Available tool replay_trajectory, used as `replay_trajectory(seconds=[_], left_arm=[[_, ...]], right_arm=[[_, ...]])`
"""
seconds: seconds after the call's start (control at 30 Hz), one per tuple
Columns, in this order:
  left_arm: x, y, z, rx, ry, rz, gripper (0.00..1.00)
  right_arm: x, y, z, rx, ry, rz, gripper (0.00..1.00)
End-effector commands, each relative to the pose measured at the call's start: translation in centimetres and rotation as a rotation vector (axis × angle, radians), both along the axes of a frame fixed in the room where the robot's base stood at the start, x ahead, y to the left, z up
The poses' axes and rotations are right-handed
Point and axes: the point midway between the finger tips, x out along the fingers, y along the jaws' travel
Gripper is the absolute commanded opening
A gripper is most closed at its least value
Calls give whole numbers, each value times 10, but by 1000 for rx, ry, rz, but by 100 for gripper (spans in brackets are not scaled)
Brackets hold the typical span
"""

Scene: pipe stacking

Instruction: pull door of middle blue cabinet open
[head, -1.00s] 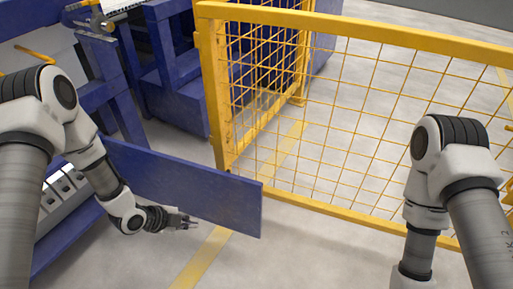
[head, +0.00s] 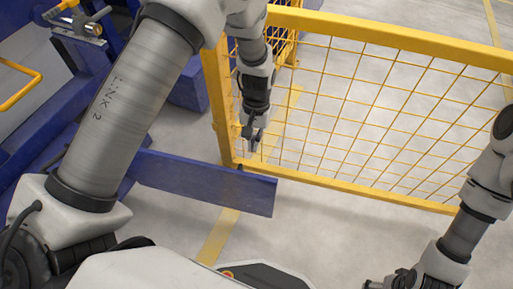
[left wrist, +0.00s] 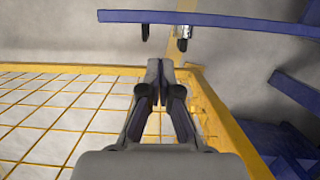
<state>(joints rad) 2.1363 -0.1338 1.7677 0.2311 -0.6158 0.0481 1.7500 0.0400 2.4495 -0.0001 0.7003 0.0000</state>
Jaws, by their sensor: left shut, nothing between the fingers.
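The blue door (head: 205,182) stands swung out from the blue cabinet at left, a long panel over the grey floor. In the left wrist view the door (left wrist: 215,22) runs across the top, beyond my fingertips. My left gripper (head: 253,146) is shut and empty, pointing down beyond the door's far face, near the fence post. A gap shows between its fingers (left wrist: 160,64) and the door in the wrist view. My right gripper (head: 376,284) is at the bottom edge, partly cut off, away from the door. My left arm hides much of the cabinet.
A yellow mesh fence (head: 370,110) stands behind the door, its post (head: 216,105) close to my left gripper. A yellow line (head: 219,235) runs on the floor. Bare floor (head: 330,235) lies right of the door. A yellow handle (head: 20,88) shows at far left.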

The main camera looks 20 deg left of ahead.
Motion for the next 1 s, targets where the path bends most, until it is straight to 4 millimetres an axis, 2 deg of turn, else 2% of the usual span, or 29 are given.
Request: replay_trajectory(seconds=[0.3, 0.5, 0.63, 1.0], left_arm=[[-16, -2, -62, 0, 4, -2, 0], [-22, -3, -88, 1, 1, -1, 0], [-24, -3, -93, 0, 1, -2, 0], [-27, -1, -92, 0, 1, -6, 0]], right_arm=[[0, 0, -21, 0, 1, 0, 79], [0, 0, -28, 0, 1, 0, 79], [0, 0, -29, 0, 1, 0, 79], [0, 0, -25, 0, 1, 0, 79]])
